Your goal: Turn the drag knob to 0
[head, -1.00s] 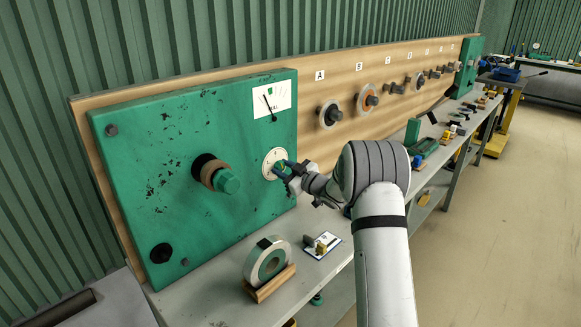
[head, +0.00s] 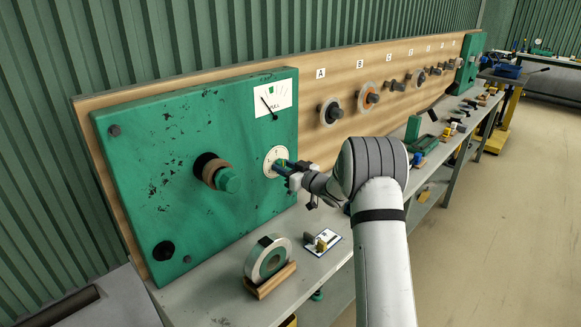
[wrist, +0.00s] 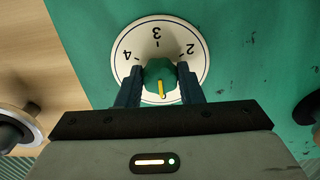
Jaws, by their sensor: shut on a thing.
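The drag knob (wrist: 160,80) is green with a yellow pointer line, at the centre of a round white dial (wrist: 160,30) on a green panel. The dial also shows in the head view (head: 270,160). In the wrist view the numerals 4, 3 and 2 show upside down at the left, top and right. The pointer line points down in that picture, away from 3; the dial's lower part is hidden by my gripper. My gripper (wrist: 160,88) is shut on the knob, one dark blue finger on each side. It also reaches the dial in the head view (head: 283,167).
A needle meter (head: 270,100) is above the dial. A larger green-capped knob (head: 227,180) sticks out to its left. A tape roll on a wooden stand (head: 268,260) and a small card with items (head: 322,241) lie on the bench below. A wooden board with lettered coils runs right.

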